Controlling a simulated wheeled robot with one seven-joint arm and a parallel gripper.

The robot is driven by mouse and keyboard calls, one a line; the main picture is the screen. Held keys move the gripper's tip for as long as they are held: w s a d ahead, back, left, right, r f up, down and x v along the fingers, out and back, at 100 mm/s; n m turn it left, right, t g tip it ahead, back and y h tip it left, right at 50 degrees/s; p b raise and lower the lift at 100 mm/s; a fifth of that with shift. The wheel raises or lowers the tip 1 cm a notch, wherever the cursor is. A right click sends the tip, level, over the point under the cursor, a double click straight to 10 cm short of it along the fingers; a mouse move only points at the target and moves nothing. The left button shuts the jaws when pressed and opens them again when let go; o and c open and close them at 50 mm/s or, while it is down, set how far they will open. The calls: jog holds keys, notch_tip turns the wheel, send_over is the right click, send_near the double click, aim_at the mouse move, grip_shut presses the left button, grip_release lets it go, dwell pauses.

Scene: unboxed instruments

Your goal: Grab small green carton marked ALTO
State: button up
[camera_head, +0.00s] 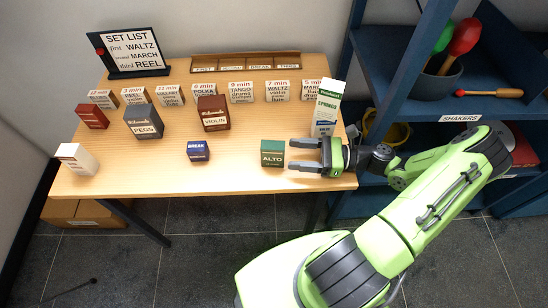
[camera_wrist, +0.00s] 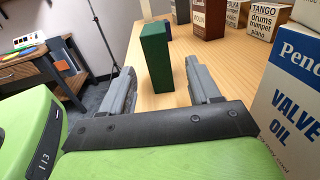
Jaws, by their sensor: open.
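The small green carton marked ALTO (camera_head: 272,153) stands upright near the front right of the wooden table (camera_head: 180,178). My gripper (camera_head: 298,156) is open just to its right, with its fingers pointing left at the carton. In the wrist view the green carton (camera_wrist: 157,57) stands ahead, in line with the gap between the open fingers (camera_wrist: 161,88). The fingertips are close to the carton; whether they touch it I cannot tell. Nothing is held.
A blue BREAK box (camera_head: 198,151) stands left of the carton. Boxes and cards fill the back; the front strip is clear.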

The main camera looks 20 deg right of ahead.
aim_at(273, 153)
jog(key=b+x, duration=0.1)
jog(key=x, duration=0.6)
jog(key=shift+r, duration=0.1)
jog(key=shift+s, duration=0.1)
jog(key=c, duration=1)
